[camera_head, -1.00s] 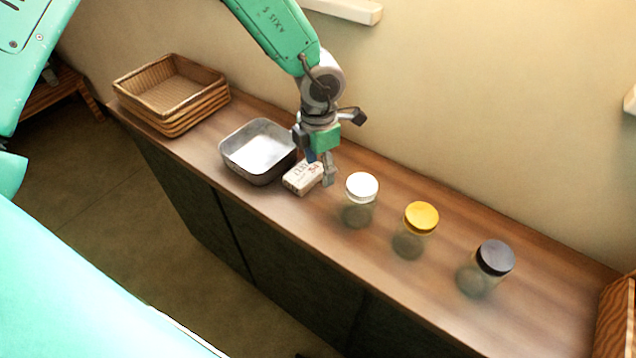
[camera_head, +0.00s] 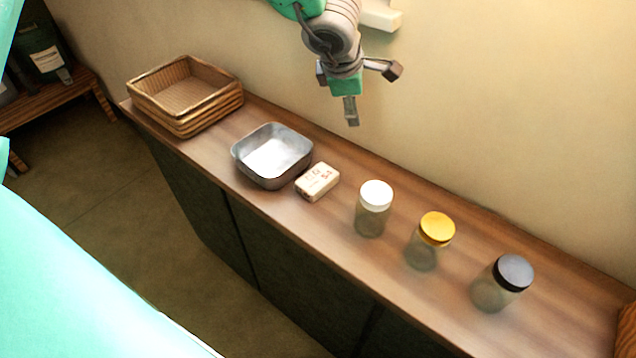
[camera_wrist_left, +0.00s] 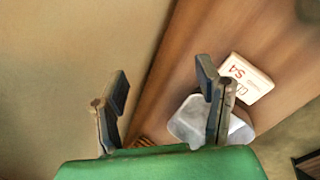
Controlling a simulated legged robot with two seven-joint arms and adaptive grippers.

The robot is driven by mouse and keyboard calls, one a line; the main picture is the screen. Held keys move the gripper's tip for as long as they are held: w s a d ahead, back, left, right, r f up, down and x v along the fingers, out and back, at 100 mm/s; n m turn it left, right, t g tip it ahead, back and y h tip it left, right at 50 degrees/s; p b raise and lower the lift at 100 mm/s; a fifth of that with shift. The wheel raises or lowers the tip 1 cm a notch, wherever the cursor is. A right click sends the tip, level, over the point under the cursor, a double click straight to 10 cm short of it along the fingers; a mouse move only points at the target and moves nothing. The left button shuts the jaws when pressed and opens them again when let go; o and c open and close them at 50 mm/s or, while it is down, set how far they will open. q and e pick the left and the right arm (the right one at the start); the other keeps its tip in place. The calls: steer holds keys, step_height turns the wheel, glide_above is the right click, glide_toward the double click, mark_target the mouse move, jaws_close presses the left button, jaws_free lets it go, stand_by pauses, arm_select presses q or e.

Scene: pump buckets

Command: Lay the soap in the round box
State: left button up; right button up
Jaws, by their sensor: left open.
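The soap (camera_head: 317,182), a small cream block with red lettering, lies on the wooden counter. It also shows in the left wrist view (camera_wrist_left: 247,77). Just left of it stands a square grey metal tin with rounded corners (camera_head: 272,178), open at the top and empty; part of it shows behind a finger in the left wrist view (camera_wrist_left: 183,127). I see no plainly round open box. My left gripper (camera_head: 352,98) is open and empty, raised above the back of the counter, clear of the soap. My right gripper is not in view.
To the right of the soap stand glass jars with a white lid (camera_head: 376,195), a yellow lid (camera_head: 437,228) and a dark lid (camera_head: 514,272). The counter (camera_head: 335,232) is bare along its front edge.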

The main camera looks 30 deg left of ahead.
arm_select(q)
steer(key=w+d+r+m+t+h, duration=0.2)
steer(key=w+d+m, duration=0.1)
steer(key=m, duration=0.4)
steer(key=m+g+y+b, duration=0.2)
steer(key=m+g, duration=0.5)
steer(key=m, duration=1.1)
glide_above(318, 177)
step_height(318, 177, down, 4)
steer(key=shift+m, duration=0.3)
steer(key=f, duration=0.7)
steer(key=shift+s+d+f, duration=0.15)
steer(key=shift+d+f, duration=0.05)
steer(key=shift+f, duration=0.1)
steer(key=shift+d+f, duration=0.1)
steer(key=shift+f, duration=0.35)
steer(key=f, duration=0.2)
steer(key=a+f, duration=0.1)
steer(key=f, duration=0.2)
steer(key=shift+f, duration=0.1)
steer(key=shift+d, duration=0.1)
steer(key=shift+c, duration=0.8)
steer(key=shift+d, duration=0.15)
steer(key=c, duration=1)
steer(key=shift+w+r, duration=0.2)
steer(key=shift+r, duration=0.05)
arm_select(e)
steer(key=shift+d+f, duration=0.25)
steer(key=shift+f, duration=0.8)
